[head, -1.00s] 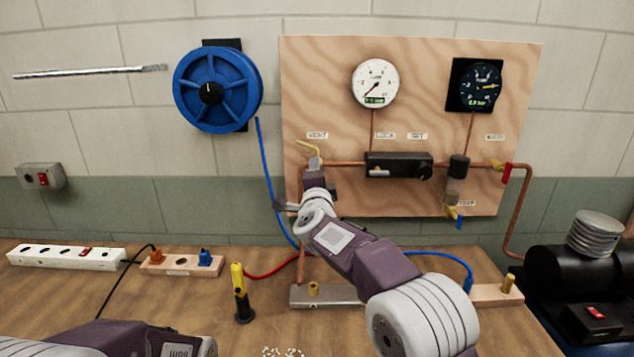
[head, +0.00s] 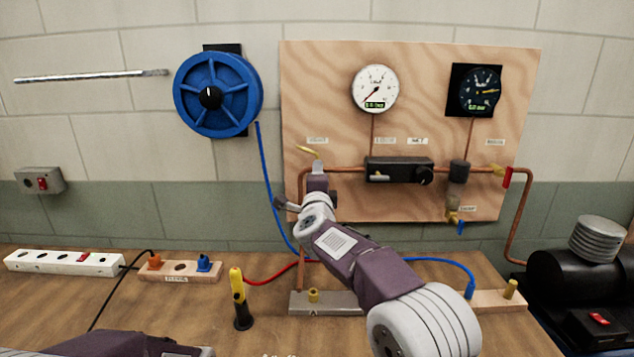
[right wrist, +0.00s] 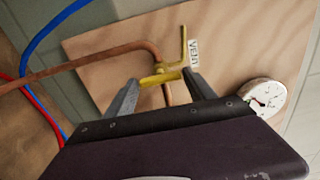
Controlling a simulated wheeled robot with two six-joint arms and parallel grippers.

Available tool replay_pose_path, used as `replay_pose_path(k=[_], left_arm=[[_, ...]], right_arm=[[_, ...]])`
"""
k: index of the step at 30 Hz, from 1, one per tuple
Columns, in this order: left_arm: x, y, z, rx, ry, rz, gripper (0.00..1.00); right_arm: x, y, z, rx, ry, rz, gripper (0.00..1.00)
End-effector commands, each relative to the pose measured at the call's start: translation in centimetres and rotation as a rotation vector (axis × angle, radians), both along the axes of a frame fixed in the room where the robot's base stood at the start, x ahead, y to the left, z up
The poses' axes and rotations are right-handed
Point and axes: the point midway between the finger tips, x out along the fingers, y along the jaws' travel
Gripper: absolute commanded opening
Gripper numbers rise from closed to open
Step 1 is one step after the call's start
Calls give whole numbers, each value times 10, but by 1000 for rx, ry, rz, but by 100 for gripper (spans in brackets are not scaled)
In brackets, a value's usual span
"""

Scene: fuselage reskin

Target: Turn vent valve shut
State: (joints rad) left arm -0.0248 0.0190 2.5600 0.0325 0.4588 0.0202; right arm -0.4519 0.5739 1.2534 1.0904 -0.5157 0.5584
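The vent valve's yellow lever (head: 308,152) shows at the left of the plywood panel, under a small white label. In the right wrist view the yellow lever (right wrist: 184,45) stands across the brass valve body (right wrist: 160,77), beside the VENT label (right wrist: 194,52). My right gripper (head: 318,169) is at the valve, just below the lever. In the right wrist view its two fingers (right wrist: 162,92) are apart, with the valve body between or just beyond their tips. I cannot tell whether they touch it. My left arm shows at the bottom left; its gripper is out of view.
The plywood panel (head: 470,195) carries a white gauge (head: 375,89), a dark gauge (head: 480,90), a black regulator block (head: 399,169) and copper piping. A yellow-black tool (head: 240,298) stands on the bench. A blue hose (head: 265,180) hangs left of my right arm. A compressor (head: 560,270) is at right.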

Motion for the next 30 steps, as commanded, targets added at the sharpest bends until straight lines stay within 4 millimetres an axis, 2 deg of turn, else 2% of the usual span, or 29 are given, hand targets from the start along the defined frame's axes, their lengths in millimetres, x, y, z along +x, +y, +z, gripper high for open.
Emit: replay_pose_path(k=[10, 13, 24, 30], left_arm=[[0, 0, 0, 0, 0, 0, 36], [0, 0, -5, 0, 0, 0, 36], [0, 0, -23, 0, 0, 0, 36], [0, 0, -25, 0, 0, 0, 36]], right_arm=[[0, 0, 0, -3, 0, 1, 80], [-7, 1, -1, -2, 0, 2, 80], [-75, 0, -1, -1, -1, 2, 80], [-90, 0, 0, -1, 0, 0, 80]])
